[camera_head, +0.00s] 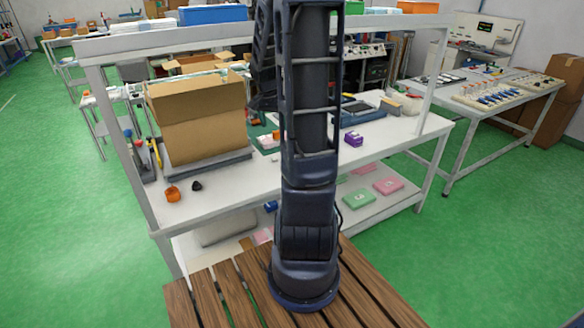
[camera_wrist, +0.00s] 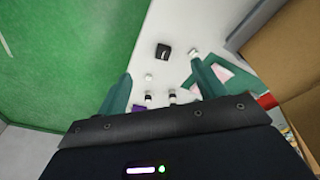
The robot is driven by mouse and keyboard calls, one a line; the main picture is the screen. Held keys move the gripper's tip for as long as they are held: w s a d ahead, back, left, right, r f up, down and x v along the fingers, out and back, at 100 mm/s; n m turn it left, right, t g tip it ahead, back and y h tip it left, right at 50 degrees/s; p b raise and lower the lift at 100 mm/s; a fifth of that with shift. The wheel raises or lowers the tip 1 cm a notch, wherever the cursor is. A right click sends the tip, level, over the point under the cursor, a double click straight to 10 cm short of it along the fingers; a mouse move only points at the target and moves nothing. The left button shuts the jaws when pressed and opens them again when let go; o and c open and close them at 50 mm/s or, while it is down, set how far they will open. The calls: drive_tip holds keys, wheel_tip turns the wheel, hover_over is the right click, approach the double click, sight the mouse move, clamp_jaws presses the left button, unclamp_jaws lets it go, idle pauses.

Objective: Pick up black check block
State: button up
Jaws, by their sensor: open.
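In the wrist view a small black block (camera_wrist: 163,51) with a light mark lies on the white tabletop (camera_wrist: 179,20). My gripper (camera_wrist: 160,68) is open, its two teal fingers spread wide with nothing held between them. The block appears just beyond the fingertips, between their lines. How high the fingers are above it I cannot tell. In the head view a small dark object (camera_head: 196,186) lies near the front edge of the white table (camera_head: 235,184); I cannot tell whether it is the same block. My arm hides the middle of the table, and my fingers do not show clearly there.
Small white and black pieces (camera_wrist: 148,97) lie between the fingers in the wrist view. A green mat (camera_wrist: 240,84) and a cardboard box (camera_wrist: 290,50) are at the right. An orange object (camera_head: 172,194) and a purple block (camera_head: 354,138) are on the table.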

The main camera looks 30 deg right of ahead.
drive_tip(key=w+d+f+m, duration=0.2)
drive_tip(key=d+f, duration=0.1)
drive_tip(key=f, duration=0.2)
drive_tip(key=w+d+f+m+y, duration=0.1)
drive_tip(key=w+d+f+m, duration=0.1)
drive_tip(key=d+f, duration=0.2)
drive_tip(key=w+d+f+m, duration=0.1)
drive_tip(key=d+f+m, duration=0.1)
drive_tip(key=d+f, duration=0.2)
drive_tip(key=shift+w+d+f+g+y, duration=0.1)
drive_tip(key=shift+w+f+g+y, duration=0.1)
drive_tip(key=shift+f, duration=0.65)
drive_tip(key=shift+w+f+g+y, duration=0.2)
drive_tip(key=shift+f, duration=0.6)
wheel_tip(320, 180, down, 5)
drive_tip(key=shift+r, duration=0.15)
drive_tip(key=shift+w+a+f, duration=0.15)
drive_tip(key=shift+f, duration=1.2)
drive_tip(key=shift+w+a+f, duration=0.1)
drive_tip(key=shift+a+f, duration=0.05)
drive_tip(key=shift+f, duration=1.15)
drive_tip(key=c, duration=1.1)
